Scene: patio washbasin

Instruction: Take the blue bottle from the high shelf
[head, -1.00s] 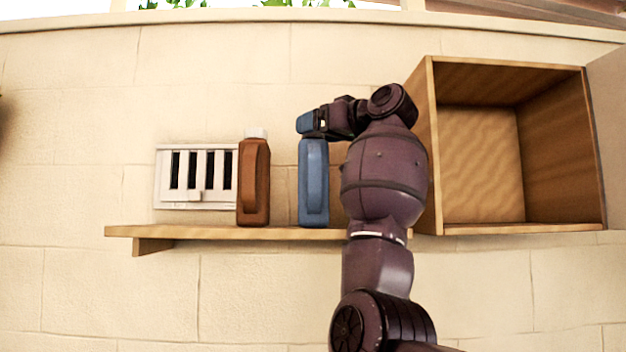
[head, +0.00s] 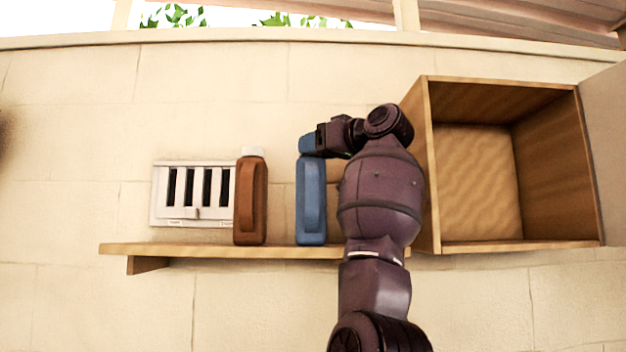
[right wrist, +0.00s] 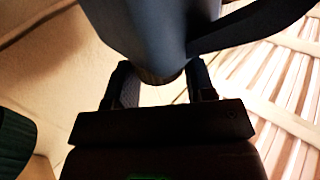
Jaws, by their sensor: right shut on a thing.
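The blue bottle (head: 311,205) stands upright on the wooden wall shelf (head: 200,250), right of a brown bottle. My right gripper (head: 316,141) reaches in from the right at the blue bottle's cap and is shut on its top. In the right wrist view the blue bottle (right wrist: 150,30) fills the top middle, with its narrow end between the two fingers (right wrist: 163,84). In the head view the bottle's base appears to rest on the shelf. My left gripper is not in view.
The brown bottle (head: 251,200) with a white cap stands close to the left. A white vent grille (head: 160,215) is on the wall behind. An open wooden cabinet (head: 590,165) hangs just right of my right arm. The shelf's left end is bare.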

